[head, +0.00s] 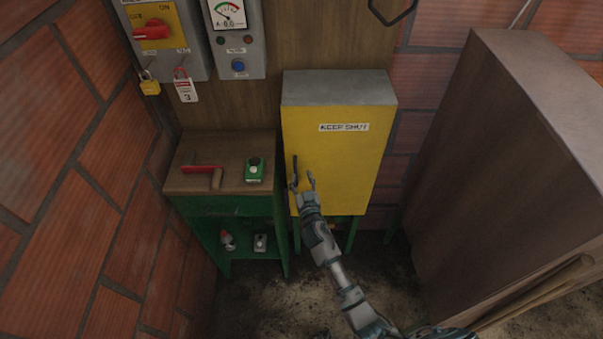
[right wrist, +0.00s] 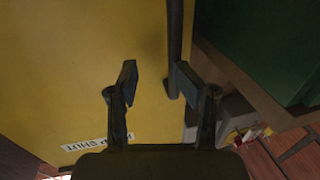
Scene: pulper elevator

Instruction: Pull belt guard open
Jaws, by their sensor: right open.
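The belt guard (head: 345,140) is a yellow box with a grey top and a "KEEP SHUT" label (head: 343,127). Its front looks closed. A dark upright bar handle (head: 295,167) is on the left part of that front. My right gripper (head: 302,181) is open in front of the yellow face at the handle's lower end. In the right wrist view the open fingers (right wrist: 156,82) face the yellow panel (right wrist: 90,60). The handle (right wrist: 174,45) appears between them, close to the right-hand finger; I cannot tell if they touch. My left gripper is out of view.
A green bench (head: 220,180) with a red-handled tool (head: 203,170) and a green device (head: 254,170) stands left of the guard. A large brown cabinet (head: 500,150) stands to the right. Brick walls close in the left; a switch box (head: 165,38) hangs above.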

